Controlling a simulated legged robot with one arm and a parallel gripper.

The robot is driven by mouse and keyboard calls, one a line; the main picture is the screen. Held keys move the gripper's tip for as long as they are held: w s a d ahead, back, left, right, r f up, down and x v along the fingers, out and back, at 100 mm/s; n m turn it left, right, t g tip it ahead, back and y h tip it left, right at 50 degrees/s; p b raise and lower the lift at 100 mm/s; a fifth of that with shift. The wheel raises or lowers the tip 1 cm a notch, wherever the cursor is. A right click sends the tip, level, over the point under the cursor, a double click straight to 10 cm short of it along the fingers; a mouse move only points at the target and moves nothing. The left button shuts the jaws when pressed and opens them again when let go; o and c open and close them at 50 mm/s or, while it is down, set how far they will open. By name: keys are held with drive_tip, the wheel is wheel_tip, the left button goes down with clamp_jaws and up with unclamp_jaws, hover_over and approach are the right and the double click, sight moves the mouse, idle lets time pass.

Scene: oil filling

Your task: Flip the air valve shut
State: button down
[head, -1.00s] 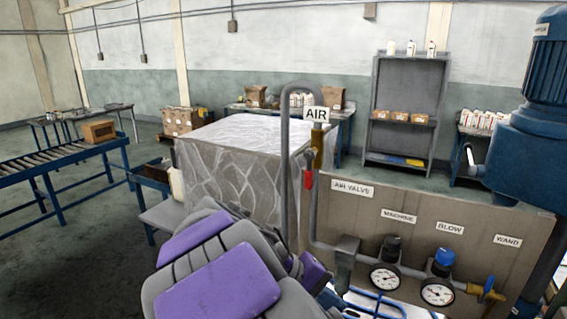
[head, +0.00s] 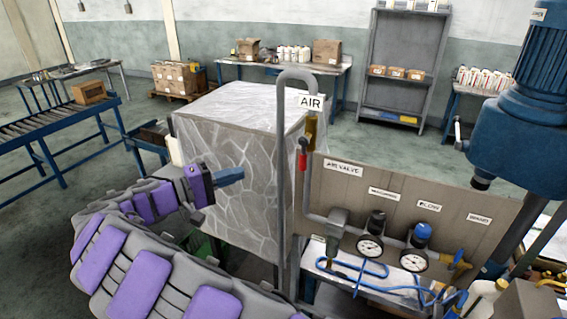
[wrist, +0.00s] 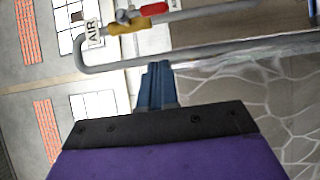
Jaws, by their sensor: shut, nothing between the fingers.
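The air valve (head: 311,130) is a brass body under the white AIR sign (head: 310,102), on the grey pipe. Its red handle (head: 302,156) points down, roughly along the pipe. In the wrist view the brass body (wrist: 136,25) and red handle (wrist: 154,6) are at the top edge, the handle partly cut off. My gripper (head: 242,173) has its blue fingers shut and empty. It is left of the tall pipe in the head view, apart from the valve. In the wrist view my fingertips (wrist: 158,66) point toward the pipe, short of the handle.
The tall grey bent pipe (head: 284,200) stands between my gripper and the valve in the head view. A wrapped block (head: 225,110) is behind my gripper. The valve panel (head: 440,195) with gauges and blue hoses is to the right.

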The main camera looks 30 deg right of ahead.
drive_tip(key=shift+d, duration=0.1)
approach(303, 155)
drive_tip(key=w+d+f, duration=0.2)
drive_tip(key=w+f, duration=0.1)
drive_tip(key=w, duration=0.2)
drive_tip(key=shift+s+d, duration=0.6)
drive_tip(key=shift+d, duration=0.35)
drive_tip(key=shift+s+d, duration=0.6)
drive_tip(key=shift+d, duration=0.4)
drive_tip(key=shift+f+p, duration=0.1)
drive_tip(key=shift+p, duration=0.3)
drive_tip(key=shift+s+d+n+h, duration=0.2)
drive_tip(key=shift+s+n+h, duration=0.1)
drive_tip(key=shift+n, duration=0.1)
